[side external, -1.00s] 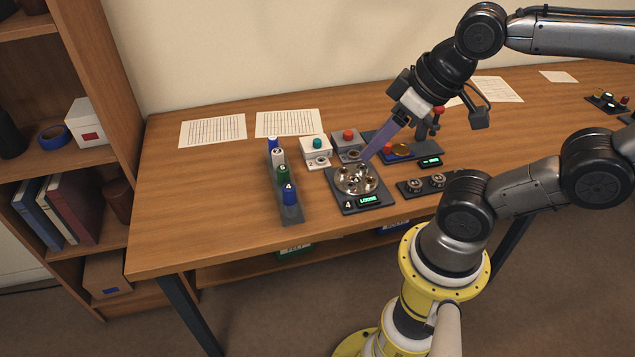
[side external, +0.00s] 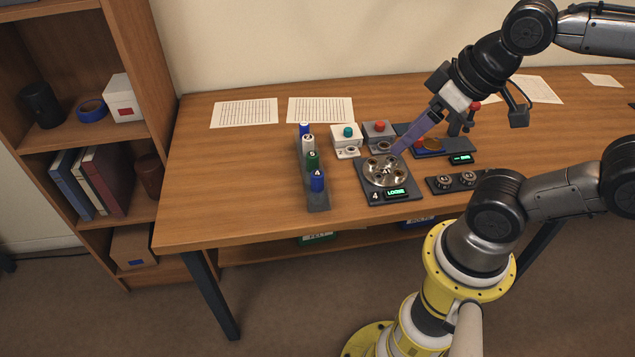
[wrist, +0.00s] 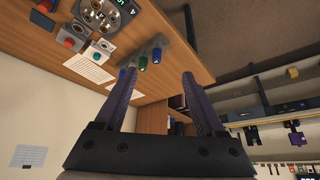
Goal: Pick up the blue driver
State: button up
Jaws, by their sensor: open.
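Two blue-handled drivers stand in a narrow grey rack (side external: 318,203) on the table. One blue driver (side external: 317,181), marked 4, is at the near end. The other blue driver (side external: 304,129) is at the far end. A white driver (side external: 308,143) and a green driver (side external: 313,160) stand between them. In the wrist view, a blue handle (wrist: 156,55) and the green handle (wrist: 143,63) show between and beyond the fingers. My gripper (side external: 396,151) is right of the rack, above the round metal lens fixture; it also shows in the wrist view (wrist: 160,74), fingers apart and empty.
The lens fixture (side external: 375,194) with a lit display stands right of the rack. A white button box (side external: 346,135) and a grey button box (side external: 380,131) are behind it. Paper sheets (side external: 320,109) lie at the back. Table left of the rack is clear.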

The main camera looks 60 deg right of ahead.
jog(key=m+g, duration=0.5)
jog(key=m, duration=1.9)
send_over(317, 173)
notch_tip(317, 173, down, 5)
jog(key=shift+g, duration=0.3)
jog(key=f, duration=1)
jog(key=shift+a+f, duration=0.1)
jog(key=shift+a, duration=0.25)
jog(key=shift+d+f, duration=0.2)
jog(key=shift+f, duration=1.3)
jog(key=shift+d+f, duration=0.2)
jog(key=shift+f, duration=1.3)
grip_shut()
